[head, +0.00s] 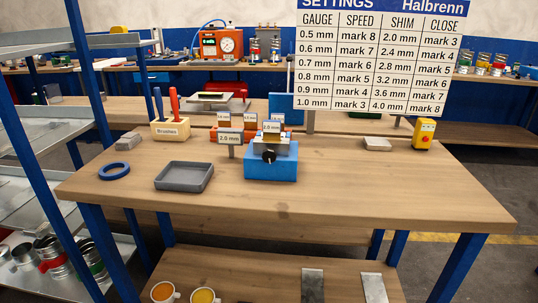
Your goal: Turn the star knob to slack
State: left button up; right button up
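A black knob (269,155) sits on the front of a small blue device (271,170) with a grey metal top, near the middle of the wooden table. The knob looks like the star knob, but it is too small to tell its lobes or any marks around it. Neither of my grippers shows in the head view. Nothing is seen touching the knob.
A settings board (380,60) stands behind.

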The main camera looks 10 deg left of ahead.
aim_at(269, 156)
jog(key=k, duration=1.2)
jog(key=z, duration=0.75)
jog(key=i, duration=1.4)
jog(key=u, duration=0.8)
